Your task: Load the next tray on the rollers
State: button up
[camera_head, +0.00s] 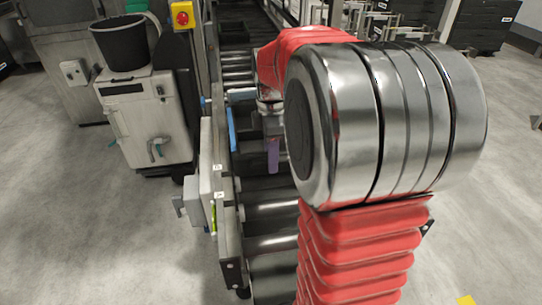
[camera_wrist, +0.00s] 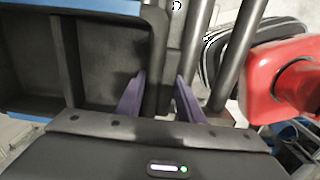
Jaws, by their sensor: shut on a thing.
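A dark grey tray with blue edging (camera_wrist: 100,5) fills the left of the wrist view, its inside facing the camera and a divider running across it. My gripper (camera_wrist: 159,82) has one purple finger on each side of the tray's right-hand wall and is shut on it. In the head view my gripper (camera_head: 272,150) is above the roller line, mostly hidden by my arm, with a purple finger showing. A blue edge of the tray (camera_head: 231,128) shows left of it. The dark rollers (camera_head: 272,245) run below and in front. Whether the tray touches them cannot be told.
A grey metal side frame with boxes (camera_head: 228,225) borders the rollers on the left. A white cabinet (camera_head: 145,118) with a black bucket (camera_head: 122,45) and a red-and-yellow emergency stop (camera_head: 182,16) stand further left. The near rollers are bare.

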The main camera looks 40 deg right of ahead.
jog(key=shift+f, duration=0.35)
dwell(0.3)
jog(key=shift+f, duration=1.75)
jog(key=o, duration=1.4)
jog(key=shift+c, duration=0.2)
notch_tip(320, 180, up, 14)
jog(key=shift+f, duration=0.15)
